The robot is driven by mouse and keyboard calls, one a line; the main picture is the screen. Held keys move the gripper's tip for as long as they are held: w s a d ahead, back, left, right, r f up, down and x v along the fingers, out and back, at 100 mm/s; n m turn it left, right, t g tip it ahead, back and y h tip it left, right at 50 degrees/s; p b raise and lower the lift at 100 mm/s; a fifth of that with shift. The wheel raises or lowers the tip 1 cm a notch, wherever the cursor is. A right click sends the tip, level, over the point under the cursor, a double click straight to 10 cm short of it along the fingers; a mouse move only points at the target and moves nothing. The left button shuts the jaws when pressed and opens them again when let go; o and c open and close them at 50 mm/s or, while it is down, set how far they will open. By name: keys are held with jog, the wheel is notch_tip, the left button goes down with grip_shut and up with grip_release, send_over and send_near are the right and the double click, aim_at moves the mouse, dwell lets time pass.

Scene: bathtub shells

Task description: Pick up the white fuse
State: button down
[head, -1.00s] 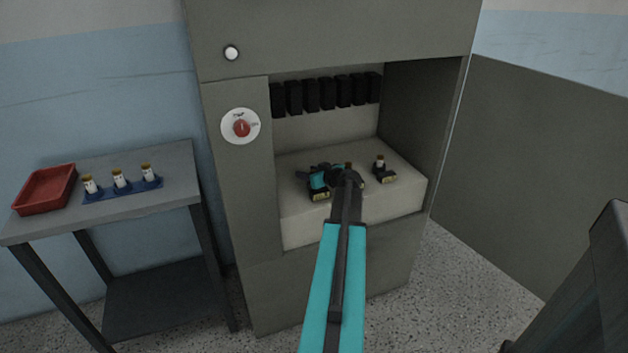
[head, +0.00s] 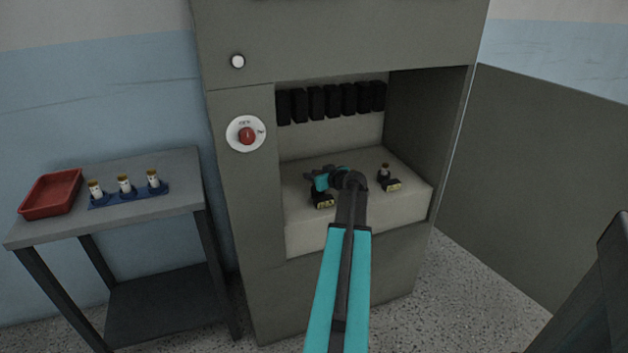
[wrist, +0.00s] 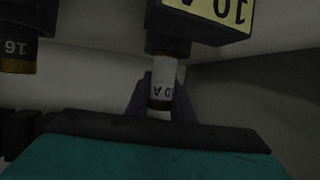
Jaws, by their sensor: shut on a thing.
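The white fuse (wrist: 163,88), with a printed "A" label and brown ends, sits between my gripper's two dark fingers in the wrist view. My gripper (wrist: 162,98) is shut on it. One end of the fuse still meets a dark holder (wrist: 170,44) with a yellow "10 A" label. In the head view my gripper (head: 324,178) is inside the cabinet recess, by the left holder (head: 322,200). My arm hides part of that area, and the held fuse cannot be made out there.
A dark fuse marked 16 (wrist: 17,50) is beside the held one. A right holder with a fuse (head: 388,180) stands on the pale ledge (head: 310,230). Cabinet walls bound the recess. A side table (head: 150,215) bears a red tray (head: 50,196) and a blue rack (head: 130,198) with three white fuses.

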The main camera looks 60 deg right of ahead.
jog(key=s+f+b+v, duration=0.1)
jog(key=f+v, duration=0.2)
jog(key=v, duration=1.3)
jog(key=shift+s+f, duration=0.2)
